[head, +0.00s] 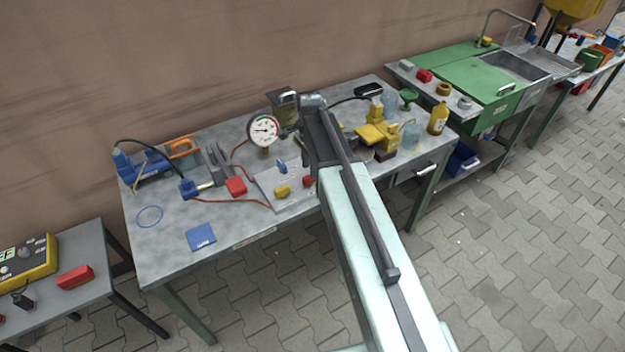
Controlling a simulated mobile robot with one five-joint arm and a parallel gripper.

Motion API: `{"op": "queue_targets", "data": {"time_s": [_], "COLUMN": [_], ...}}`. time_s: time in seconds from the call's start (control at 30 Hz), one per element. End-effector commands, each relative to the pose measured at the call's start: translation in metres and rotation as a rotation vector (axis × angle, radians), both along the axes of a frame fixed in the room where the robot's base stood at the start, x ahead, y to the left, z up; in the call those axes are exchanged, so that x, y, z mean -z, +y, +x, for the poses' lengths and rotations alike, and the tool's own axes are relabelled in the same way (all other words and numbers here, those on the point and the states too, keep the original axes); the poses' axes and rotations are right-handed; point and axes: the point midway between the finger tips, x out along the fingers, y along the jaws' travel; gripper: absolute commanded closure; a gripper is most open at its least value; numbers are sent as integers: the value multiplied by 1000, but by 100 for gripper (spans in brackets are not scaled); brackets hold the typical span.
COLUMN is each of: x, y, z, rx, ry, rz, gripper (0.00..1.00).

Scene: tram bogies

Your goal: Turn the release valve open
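A light plate (268,182) lies at the front middle of the grey workbench. On it stand a small blue part (282,167), a yellow part (282,191) and a red part (308,181), which look like valve handles. I cannot tell which, if any, is the release valve, nor how far each is turned. A round white gauge (264,131) with a red mark stands behind the plate. My arm reaches over the bench from the lower right, and its end is close to the right side of the plate and gauge. My gripper's fingers cannot be made out.
A blue hand pump (152,165), a red block (236,186) and a blue pad (201,237) are on the left. Reddish hoses cross the bench. Yellow equipment (376,132), a yellow bottle (438,118) and a green funnel (408,97) crowd the right. The front left is mostly clear.

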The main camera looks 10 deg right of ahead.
Motion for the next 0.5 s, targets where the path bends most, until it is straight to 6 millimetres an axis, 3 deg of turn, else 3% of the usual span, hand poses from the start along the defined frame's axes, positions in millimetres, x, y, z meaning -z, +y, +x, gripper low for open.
{"op": "queue_targets", "data": {"time_s": [0.03, 0.17, 0.47, 0.5], "x": [19, 35, 35, 35], "y": [0, 0, -1, -1], "z": [0, 0, 0, 0], "rx": [0, 0, 0, 0], "ry": [0, 0, 0, 0], "rz": [0, 0, 0, 0], "gripper": [62, 62, 62, 67]}}
